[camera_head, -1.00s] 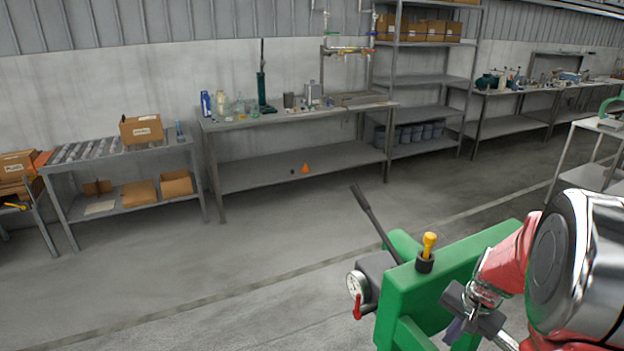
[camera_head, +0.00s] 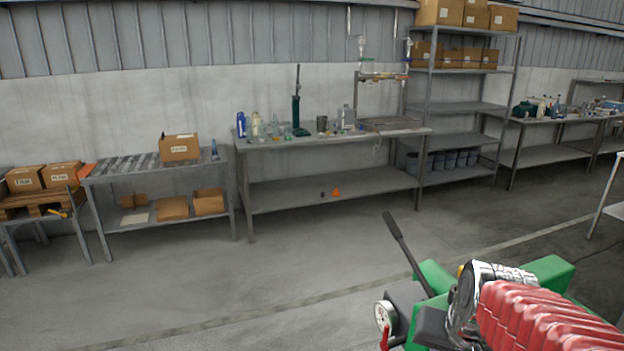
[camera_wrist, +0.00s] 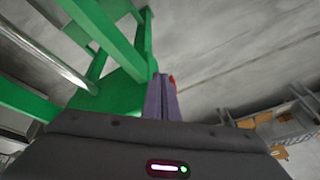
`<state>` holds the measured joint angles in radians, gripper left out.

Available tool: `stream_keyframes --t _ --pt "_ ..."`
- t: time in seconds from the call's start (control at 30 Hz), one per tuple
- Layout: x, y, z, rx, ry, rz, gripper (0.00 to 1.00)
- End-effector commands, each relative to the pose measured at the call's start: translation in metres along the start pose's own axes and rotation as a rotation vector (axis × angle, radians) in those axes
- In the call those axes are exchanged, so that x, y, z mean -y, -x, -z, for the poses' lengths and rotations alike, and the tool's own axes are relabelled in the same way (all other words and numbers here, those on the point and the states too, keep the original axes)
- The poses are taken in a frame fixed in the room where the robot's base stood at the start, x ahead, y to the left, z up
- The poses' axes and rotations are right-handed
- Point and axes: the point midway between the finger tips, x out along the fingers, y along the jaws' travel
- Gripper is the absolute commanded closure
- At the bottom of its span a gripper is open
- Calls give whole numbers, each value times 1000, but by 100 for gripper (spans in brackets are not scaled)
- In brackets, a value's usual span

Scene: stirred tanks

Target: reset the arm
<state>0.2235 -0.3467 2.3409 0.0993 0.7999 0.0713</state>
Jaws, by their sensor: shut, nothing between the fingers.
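My gripper shows in the wrist view, its two purple fingers (camera_wrist: 162,98) pressed together with nothing between them. Beyond them in that view is a green frame (camera_wrist: 112,62), left of and behind the fingertips; I cannot tell whether they touch it. In the head view my arm, with its red ribbed sleeve and shiny metal joint, reaches in from the lower right in front of the green stand (camera_head: 550,272). The fingers cannot be made out in the head view.
The green stand carries a dark lever (camera_head: 408,250) and a round gauge (camera_head: 384,317). A workbench (camera_head: 330,188) with bottles, a shelf rack (camera_head: 465,107) with boxes and a roller table (camera_head: 130,172) line the wall. Open floor (camera_head: 200,285) lies between.

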Motion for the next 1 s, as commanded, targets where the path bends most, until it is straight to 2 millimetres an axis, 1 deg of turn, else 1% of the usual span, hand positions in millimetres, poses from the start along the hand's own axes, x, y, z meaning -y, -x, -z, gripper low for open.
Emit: stream_keyframes --t 0.03,0.1,0.3,0.5,0.6,0.77,1.0 --pt "6 8 -7 -14 33 4 100" --pt "13 17 -15 -27 73 8 100" --pt "26 41 -42 -67 183 18 100" --pt "35 60 -68 -108 288 27 100" --pt "37 66 -78 -123 323 30 100" --pt "37 69 -85 -133 349 30 100" --pt "37 69 -85 -132 350 30 100"
